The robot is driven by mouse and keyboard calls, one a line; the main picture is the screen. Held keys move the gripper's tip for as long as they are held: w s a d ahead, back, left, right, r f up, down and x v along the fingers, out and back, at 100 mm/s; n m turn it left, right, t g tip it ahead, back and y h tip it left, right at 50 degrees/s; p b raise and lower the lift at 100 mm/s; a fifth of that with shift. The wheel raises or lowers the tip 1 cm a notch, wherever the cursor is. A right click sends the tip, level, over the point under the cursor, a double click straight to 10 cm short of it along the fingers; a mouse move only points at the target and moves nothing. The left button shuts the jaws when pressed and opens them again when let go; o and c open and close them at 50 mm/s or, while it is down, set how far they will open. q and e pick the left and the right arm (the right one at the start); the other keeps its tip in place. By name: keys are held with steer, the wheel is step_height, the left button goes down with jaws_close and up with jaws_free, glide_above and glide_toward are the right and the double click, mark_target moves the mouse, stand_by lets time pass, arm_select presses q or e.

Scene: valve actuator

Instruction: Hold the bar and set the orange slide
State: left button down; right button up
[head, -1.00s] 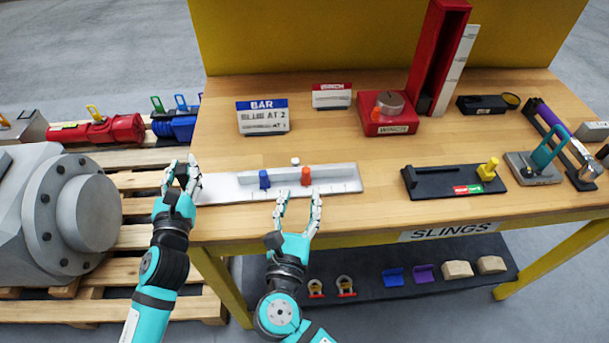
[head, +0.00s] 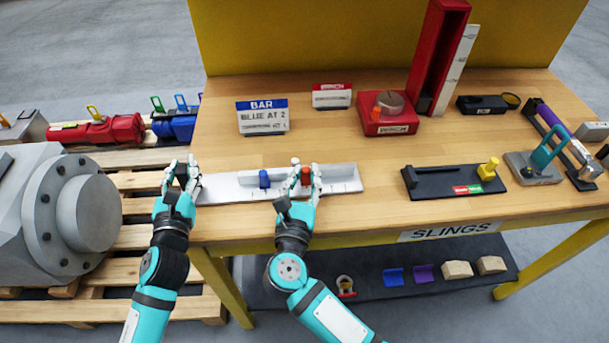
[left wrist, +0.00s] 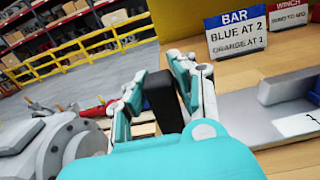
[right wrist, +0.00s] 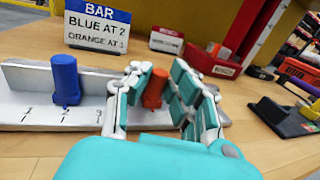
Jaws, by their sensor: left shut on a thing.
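The pale grey bar (head: 230,187) lies along the table's front edge, with a raised back rail and marks 1, 2 and 3 legible in the right wrist view. My left gripper (head: 181,172) is at its left end, shut on a black end block (left wrist: 161,100). The blue slide (right wrist: 65,82) stands upright at mark 2. The orange slide (right wrist: 155,88) stands to its right; the mark under it is hidden. My right gripper (head: 306,173) has its fingers on either side of the orange slide, with a gap visible, apparently not clamped.
A BAR sign (head: 263,117) stands behind, reading "BLUE AT 2" and an orange line whose digit is unclear. A WINCH sign (head: 332,96) and red winch box (head: 388,126) are farther back. A black fixture with a yellow knob (head: 487,169) stands to the right.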

arm_select(q)
steer(key=shift+r, duration=0.1)
arm_select(e)
jaws_close()
steer(key=shift+d, duration=1.35)
steer(key=o, duration=0.7)
jaws_free()
steer(key=shift+a, duration=0.1)
steer(key=v, duration=1.2)
arm_select(q)
steer(key=c, duration=1)
jaws_free()
